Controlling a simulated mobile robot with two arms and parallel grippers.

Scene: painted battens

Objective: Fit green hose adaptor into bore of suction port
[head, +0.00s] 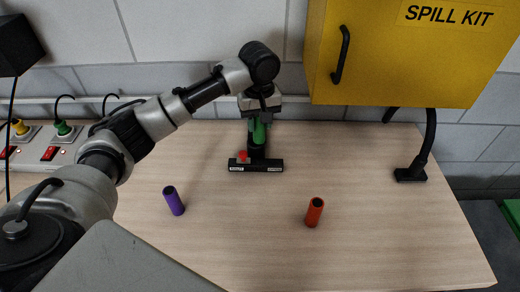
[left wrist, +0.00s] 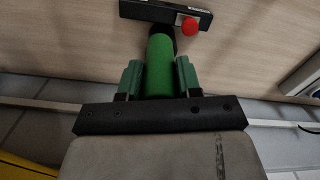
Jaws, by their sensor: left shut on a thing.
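My left gripper (head: 259,123) is shut on the green hose adaptor (head: 258,133) and holds it upright over the suction port (head: 257,152). The adaptor (left wrist: 159,68) also shows between the two fingers in the left wrist view. The suction port is a black upright piece on a dark base with a red knob (head: 243,157). The adaptor's lower end meets or overlaps the top of the port; I cannot tell whether it is inside the bore. My right gripper is not in view.
A yellow spill kit cabinet (head: 390,60) hangs above the back right. A black curved stand (head: 411,173) is at the right.

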